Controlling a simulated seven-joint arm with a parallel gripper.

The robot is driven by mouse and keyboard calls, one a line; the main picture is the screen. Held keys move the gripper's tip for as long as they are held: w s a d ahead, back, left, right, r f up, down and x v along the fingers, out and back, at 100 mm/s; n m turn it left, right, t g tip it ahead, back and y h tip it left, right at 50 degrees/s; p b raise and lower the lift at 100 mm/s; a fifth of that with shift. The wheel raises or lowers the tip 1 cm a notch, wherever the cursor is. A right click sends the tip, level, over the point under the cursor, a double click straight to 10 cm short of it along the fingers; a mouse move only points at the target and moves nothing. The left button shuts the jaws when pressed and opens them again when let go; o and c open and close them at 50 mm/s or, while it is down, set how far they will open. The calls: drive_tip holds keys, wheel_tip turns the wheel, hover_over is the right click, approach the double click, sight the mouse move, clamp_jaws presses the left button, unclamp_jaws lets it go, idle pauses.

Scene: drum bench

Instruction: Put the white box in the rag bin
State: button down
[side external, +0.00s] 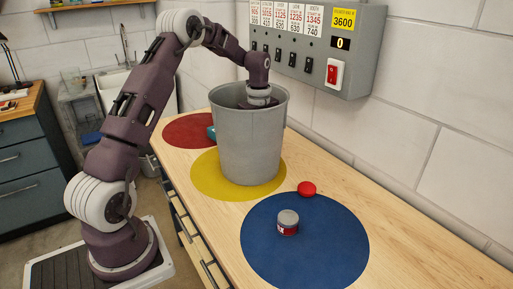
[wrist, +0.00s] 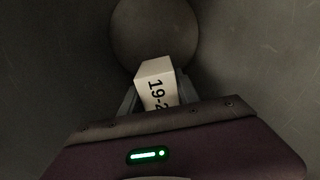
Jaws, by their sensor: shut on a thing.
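The white box (wrist: 156,84), with dark print reading "19-2" in part, is between the fingers of my gripper (wrist: 158,100) in the wrist view. My gripper is shut on it. The grey bin (side external: 250,145) stands upright on the bench over the yellow disc. My wrist reaches down into the bin's open top in the side view, so the fingers and the box are hidden there by the bin wall. In the wrist view the bin's inner walls (wrist: 60,60) surround the box, and its round floor (wrist: 155,28) shows beyond, apart from the box.
A red-and-grey can (side external: 288,223) stands on the blue disc (side external: 320,255). A teal object (side external: 211,132) is partly hidden behind the bin. A switch panel (side external: 315,45) is on the wall behind.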

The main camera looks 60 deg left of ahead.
wheel_tip(320, 180, down, 9)
drive_tip(key=shift+f, duration=0.15)
drive_tip(key=shift+f, duration=0.15)
drive_tip(key=c, duration=0.9)
unclamp_jaws()
wheel_tip(320, 180, up, 12)
drive_tip(key=shift+r, duration=0.25)
